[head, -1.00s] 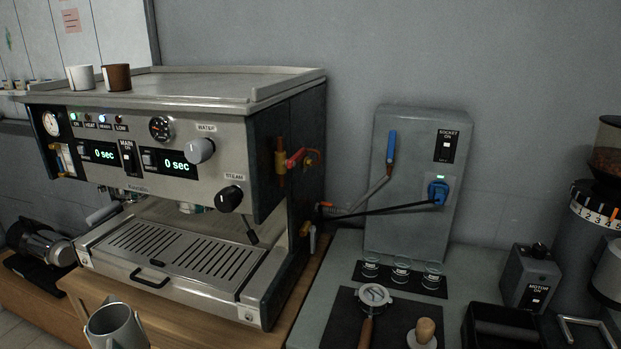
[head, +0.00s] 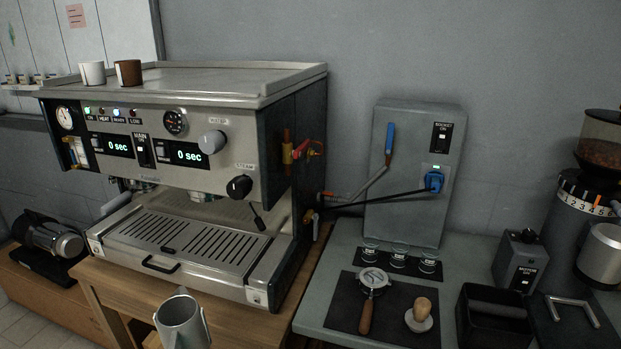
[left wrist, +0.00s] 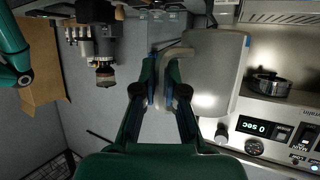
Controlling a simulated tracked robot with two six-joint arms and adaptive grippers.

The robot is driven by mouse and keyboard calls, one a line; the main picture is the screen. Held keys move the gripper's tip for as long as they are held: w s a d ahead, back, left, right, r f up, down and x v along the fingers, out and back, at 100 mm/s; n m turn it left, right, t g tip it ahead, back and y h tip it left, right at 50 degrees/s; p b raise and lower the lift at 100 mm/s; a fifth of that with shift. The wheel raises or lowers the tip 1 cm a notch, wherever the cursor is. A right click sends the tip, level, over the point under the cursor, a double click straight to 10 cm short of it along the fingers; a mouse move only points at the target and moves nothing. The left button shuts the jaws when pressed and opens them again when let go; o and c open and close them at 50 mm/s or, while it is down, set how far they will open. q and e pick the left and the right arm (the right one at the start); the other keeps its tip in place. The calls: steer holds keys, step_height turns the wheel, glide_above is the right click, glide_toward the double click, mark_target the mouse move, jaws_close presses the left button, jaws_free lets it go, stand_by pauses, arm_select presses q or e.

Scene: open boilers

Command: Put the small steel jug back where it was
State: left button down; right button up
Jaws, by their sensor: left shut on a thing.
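My left gripper cannot be made out in the head view. My right gripper is in neither view.
The coffee machine (head: 190,180) stands behind the jug, with its drip tray (head: 175,245) at the front. Right of it, the grey counter holds a portafilter (head: 372,290) and tamper (head: 421,314) on a dark mat, small glasses (head: 399,258), a black box (head: 495,318) and a grinder (head: 580,215).

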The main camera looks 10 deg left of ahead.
arm_select(q)
steer(key=w+d+m+g+h+p, duration=0.1)
steer(key=w+d+p, duration=0.1)
steer(key=w+d, duration=0.75)
steer(key=w+d+f+n+t+y+p, duration=0.2)
steer(key=w+d+f+n+y, duration=0.1)
steer(key=w+d+f, duration=0.35)
steer(key=w+a+f+n+t+y, duration=0.1)
steer(key=w+a+f+n+y, duration=0.2)
steer(key=a+f, duration=0.4)
steer(key=a+n+y, duration=0.1)
steer(key=a+y, duration=0.1)
steer(key=shift+a+f, duration=0.25)
steer(key=shift+a, duration=0.05)
steer(key=shift+w, duration=0.1)
steer(key=shift+d, duration=0.3)
